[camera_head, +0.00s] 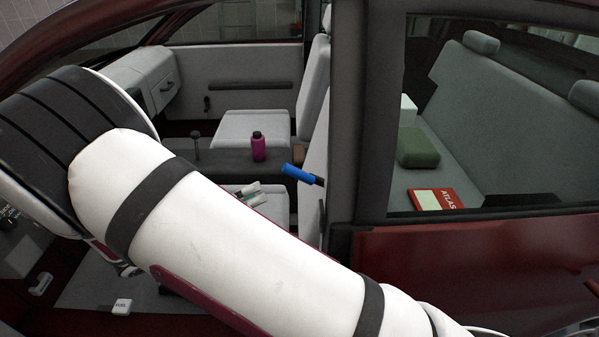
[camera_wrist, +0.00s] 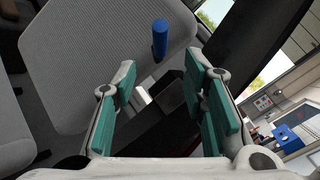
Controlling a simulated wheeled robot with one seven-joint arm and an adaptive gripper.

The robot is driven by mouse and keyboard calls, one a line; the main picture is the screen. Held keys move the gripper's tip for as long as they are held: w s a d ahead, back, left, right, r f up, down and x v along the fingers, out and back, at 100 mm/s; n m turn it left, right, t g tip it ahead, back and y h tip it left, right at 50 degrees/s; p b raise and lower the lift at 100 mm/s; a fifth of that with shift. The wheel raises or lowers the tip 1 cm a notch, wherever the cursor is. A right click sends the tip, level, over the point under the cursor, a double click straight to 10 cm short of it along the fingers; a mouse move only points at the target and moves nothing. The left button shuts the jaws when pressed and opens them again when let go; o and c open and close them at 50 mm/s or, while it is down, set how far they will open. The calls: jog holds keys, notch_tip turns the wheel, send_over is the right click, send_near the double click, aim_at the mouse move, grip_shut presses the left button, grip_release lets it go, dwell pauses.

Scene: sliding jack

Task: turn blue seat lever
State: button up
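The blue seat lever (camera_head: 297,173) sticks out beside the near front seat, close to the grey door pillar, in the head view. Its blue handle also shows in the wrist view (camera_wrist: 160,40), above and beyond the fingers, near the middle. My gripper (camera_wrist: 165,95) is open, with its two teal finger pads apart and nothing between them touching the lever. The handle is apart from both fingertips.
The grey door pillar (camera_head: 362,120) stands right of the lever. A purple bottle (camera_head: 258,147) stands on the centre console. A red atlas (camera_head: 436,199) and a green box (camera_head: 417,148) lie on the rear seat. A small white box (camera_head: 121,307) is at the lower left.

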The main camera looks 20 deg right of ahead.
aim_at(298, 173)
jog(key=p+x, duration=0.1)
jog(key=x, duration=1.2)
jog(key=shift+w+d, duration=0.1)
jog(key=shift+d, duration=0.25)
grip_shut()
